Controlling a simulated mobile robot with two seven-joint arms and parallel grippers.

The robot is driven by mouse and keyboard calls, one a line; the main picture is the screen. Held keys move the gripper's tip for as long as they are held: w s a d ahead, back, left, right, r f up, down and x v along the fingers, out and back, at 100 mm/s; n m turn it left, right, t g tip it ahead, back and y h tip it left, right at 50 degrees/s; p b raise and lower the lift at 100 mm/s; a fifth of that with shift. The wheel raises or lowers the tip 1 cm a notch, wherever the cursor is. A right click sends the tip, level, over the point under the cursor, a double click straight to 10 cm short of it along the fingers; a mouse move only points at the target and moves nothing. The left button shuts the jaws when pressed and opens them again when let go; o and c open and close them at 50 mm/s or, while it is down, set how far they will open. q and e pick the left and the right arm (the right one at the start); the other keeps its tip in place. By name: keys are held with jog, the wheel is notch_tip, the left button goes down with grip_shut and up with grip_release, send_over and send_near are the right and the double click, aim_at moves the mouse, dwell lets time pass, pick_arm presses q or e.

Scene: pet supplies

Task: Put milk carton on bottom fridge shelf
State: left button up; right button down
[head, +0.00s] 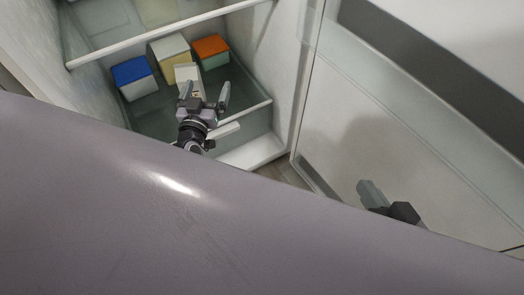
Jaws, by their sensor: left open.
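Three cartons stand in the open fridge, below a glass shelf: one with a blue top and whitish sides (135,78), one cream with a pale top (172,60), and one with an orange top and green sides (211,51). I cannot tell by label which is the milk carton. My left gripper (206,86) is inside the fridge, open, in front of the cream and orange-topped cartons. Its left finger overlaps the cream carton in the picture; contact is unclear. It holds nothing visible. My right gripper (386,200) is outside, by the open door, partly hidden.
The upper shelf's white front edge (150,38) crosses above the cartons. The fridge's side wall (284,60) is close on the right. The open door (385,120) stands to the right. Bare lower surface (155,115) shows in front of the blue-topped carton.

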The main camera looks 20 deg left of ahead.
pick_arm(q)
jog(key=s+d+r+m+h, duration=0.35)
jog(key=d+r+h, duration=0.3)
jog(key=d, duration=0.35)
jog(key=s+d+m+g+h, duration=0.2)
jog(key=s+d+g+h, duration=0.2)
jog(key=s+d, duration=0.8)
jog(key=s+g, duration=0.2)
jog(key=shift+d+f+g, duration=0.3)
jog(key=shift+d, duration=0.05)
jog(key=shift+s, duration=0.15)
